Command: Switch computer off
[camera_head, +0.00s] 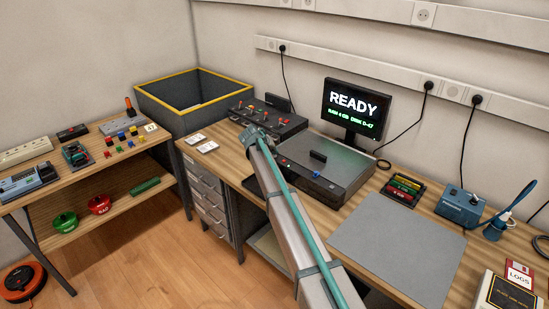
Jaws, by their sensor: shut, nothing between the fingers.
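The computer (325,163) is a flat grey case on the wooden desk, with small controls along its dark front. Part of its front left is hidden behind my arm. Its monitor (356,104) stands behind it, lit, and reads "READY" with smaller green text below. My gripper (247,131) is shut and empty, at the near edge of the black control panel (270,124) left of the computer. The panel carries several red-tipped levers. I cannot tell whether the gripper touches the panel.
A grey mat (397,250) lies clear at the right. A tray of coloured modules (403,190), a blue power box (461,207) and a floppy disk (519,273) are on the right of the desk. A side table (75,170) holds small parts. A grey bin (194,98) stands at the back left.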

